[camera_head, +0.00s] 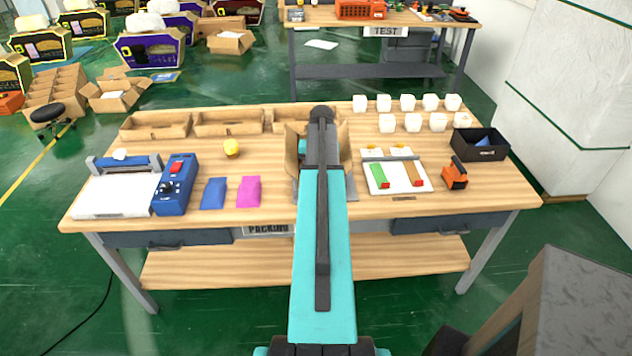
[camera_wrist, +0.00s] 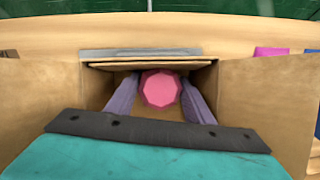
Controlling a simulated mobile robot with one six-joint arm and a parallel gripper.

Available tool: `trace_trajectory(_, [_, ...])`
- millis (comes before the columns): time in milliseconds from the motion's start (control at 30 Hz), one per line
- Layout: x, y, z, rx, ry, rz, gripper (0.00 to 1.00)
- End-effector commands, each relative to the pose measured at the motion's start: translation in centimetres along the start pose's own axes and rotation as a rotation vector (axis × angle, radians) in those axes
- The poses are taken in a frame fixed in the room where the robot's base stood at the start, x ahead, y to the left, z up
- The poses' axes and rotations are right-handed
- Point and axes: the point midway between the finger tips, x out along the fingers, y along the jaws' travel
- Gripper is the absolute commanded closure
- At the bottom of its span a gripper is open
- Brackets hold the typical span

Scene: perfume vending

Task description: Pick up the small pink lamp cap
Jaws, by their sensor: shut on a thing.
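The small pink lamp cap (camera_wrist: 160,87) shows in the wrist view as a faceted, round-looking piece. My gripper (camera_wrist: 160,98) has one grey-purple finger on each side of it and is shut on it. The cap and fingers are within the opening of a cardboard box (camera_wrist: 265,105) whose flaps stand open left and right. In the head view the box (camera_head: 291,148) is mostly behind my arm, and the cap and fingertips are hidden. I cannot tell whether the cap touches the box floor.
The packing table (camera_head: 330,221) also holds a yellow ball-like object (camera_head: 231,148), a blue device (camera_head: 175,184), blue and pink packets (camera_head: 248,191), a white tray (camera_head: 396,183), an orange tool (camera_head: 455,174) and a black bin (camera_head: 481,152). White cups (camera_head: 438,122) and cardboard trays (camera_head: 228,124) line the back.

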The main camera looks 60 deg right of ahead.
Motion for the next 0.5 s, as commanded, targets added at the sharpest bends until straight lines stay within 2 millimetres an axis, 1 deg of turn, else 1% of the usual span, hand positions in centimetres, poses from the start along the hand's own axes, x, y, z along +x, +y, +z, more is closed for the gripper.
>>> trace_trajectory(267, [-2.4, -0.1, -0.1, 0.001, 0.002, 0.0, 0.76])
trace_trajectory(500, [-5.5, -0.3, -0.1, 0.001, 0.002, 0.0, 0.76])
